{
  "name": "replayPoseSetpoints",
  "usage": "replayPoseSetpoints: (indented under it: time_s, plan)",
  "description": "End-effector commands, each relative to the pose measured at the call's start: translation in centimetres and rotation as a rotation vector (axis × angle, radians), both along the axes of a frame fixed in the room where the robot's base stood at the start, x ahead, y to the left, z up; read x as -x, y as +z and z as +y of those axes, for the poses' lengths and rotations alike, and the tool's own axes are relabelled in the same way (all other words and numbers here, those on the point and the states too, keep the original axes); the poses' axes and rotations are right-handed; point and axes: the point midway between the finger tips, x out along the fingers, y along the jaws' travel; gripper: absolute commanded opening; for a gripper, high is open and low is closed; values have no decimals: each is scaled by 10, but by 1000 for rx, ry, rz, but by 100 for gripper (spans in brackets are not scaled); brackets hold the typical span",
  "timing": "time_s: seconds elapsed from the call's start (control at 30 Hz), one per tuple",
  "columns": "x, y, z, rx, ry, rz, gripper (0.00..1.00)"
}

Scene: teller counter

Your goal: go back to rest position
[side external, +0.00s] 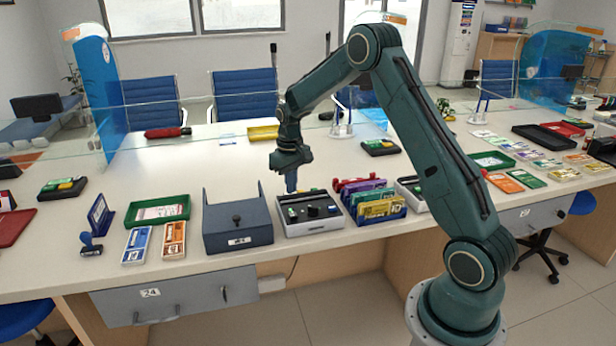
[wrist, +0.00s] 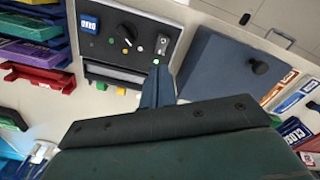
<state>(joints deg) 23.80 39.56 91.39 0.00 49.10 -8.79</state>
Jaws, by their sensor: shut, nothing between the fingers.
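My gripper (side external: 291,186) is shut and empty. In the side external view it points down above the left part of a grey device with a black top panel (side external: 322,212). In the wrist view the shut fingers (wrist: 158,84) show beside that device's panel (wrist: 103,38), close to a small green light (wrist: 156,62). I cannot tell whether the fingertips touch the panel. The panel carries a black knob (wrist: 127,31), a key-like switch (wrist: 162,44) and small coloured lights.
A dark blue-grey box with a knob (side external: 237,221) stands left of the device. A rack of coloured folders (side external: 372,200) stands right of it. A green tray (side external: 158,210) lies farther left. Glass screens (side external: 95,95) rise behind. The counter behind the device is mostly clear.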

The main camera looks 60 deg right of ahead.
Motion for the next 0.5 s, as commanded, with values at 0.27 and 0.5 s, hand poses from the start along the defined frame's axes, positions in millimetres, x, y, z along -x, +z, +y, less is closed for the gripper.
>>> replayPoseSetpoints:
  time_s: [0.27, 0.5]
  plan:
    - [0, 4, 2, 2, 2, -5, 0]
    - [6, 34, 19, 14, 19, -33, 0]
